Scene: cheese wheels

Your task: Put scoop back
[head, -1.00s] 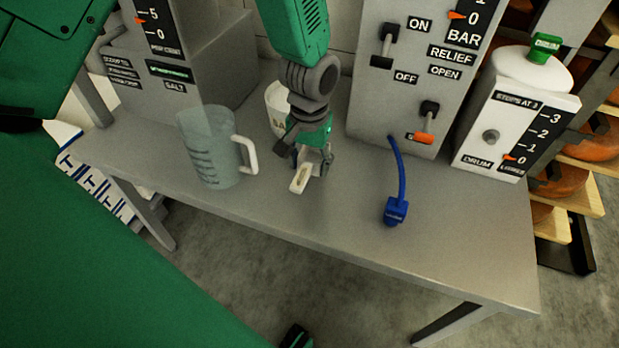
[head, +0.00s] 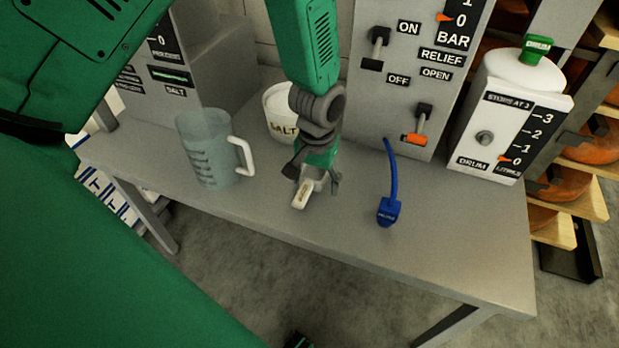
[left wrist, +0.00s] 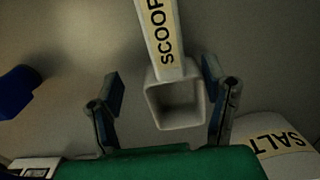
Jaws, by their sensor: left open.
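The white scoop (head: 301,194), with a beige label on its handle, is at the front middle of the table in the head view. It seems to lie on the tabletop. In the left wrist view the scoop (left wrist: 165,60) shows its handle marked SCOOP and its hollow square bowl. My left gripper (head: 313,181) is over it, jaws open. In the wrist view the two fingers of the left gripper (left wrist: 163,88) stand apart on either side of the bowl, with gaps. The white SALT tub (head: 281,112) stands just behind the gripper, partly hidden by it. My right gripper does not show.
A clear measuring jug (head: 205,150) with a white handle stands left of the gripper. A blue hose end (head: 389,211) hangs or rests to the right. The grey switch panel (head: 400,110) and white drum (head: 510,115) stand behind. The table's front right (head: 440,240) is clear.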

